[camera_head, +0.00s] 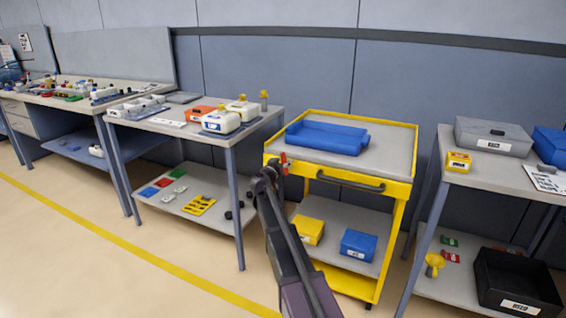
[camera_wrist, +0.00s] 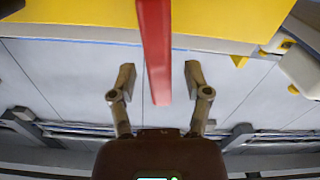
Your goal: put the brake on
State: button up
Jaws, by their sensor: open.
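The yellow cart (camera_head: 341,152) stands in the middle of the head view, with a dark handle along its front. A small red lever (camera_head: 284,159) shows at the cart's left front corner, partly hidden by my arm. In the wrist view the red lever (camera_wrist: 155,40) is a long bar that comes down from the yellow cart body (camera_wrist: 225,18). My gripper (camera_wrist: 160,84) is open, with one finger on each side of the lever's end and a gap on both sides. In the head view my gripper (camera_head: 268,175) is at the cart's left front corner.
A blue tray (camera_head: 327,138) lies on the cart top; yellow and blue boxes are on its lower shelf. A table with white jugs (camera_head: 221,121) stands close on the left. A table with a grey case (camera_head: 493,136) stands on the right. The floor in front is clear.

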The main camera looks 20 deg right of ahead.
jog(key=v, duration=1.1)
jog(key=shift+s, duration=0.2)
jog(key=shift+a, duration=0.1)
jog(key=s+a+f+n+g+y, duration=0.1)
jog(key=s+f+g+y, duration=0.25)
jog(key=s+f, duration=0.45)
jog(key=s+f+g+y, duration=0.2)
jog(key=s+f+g, duration=0.3)
jog(key=s, duration=0.5)
jog(key=s+a+f+n+g+y, duration=0.2)
jog(key=s+a+f+n+y, duration=0.15)
jog(key=s+a, duration=0.35)
jog(key=s+a+f+n+g+y, duration=0.2)
jog(key=s+a+n+y, duration=0.15)
jog(key=s, duration=0.45)
notch_tip(320, 180, up, 26)
jog(key=p, duration=2.6)
jog(key=shift+a+m, duration=0.15)
jog(key=shift+m, duration=0.25)
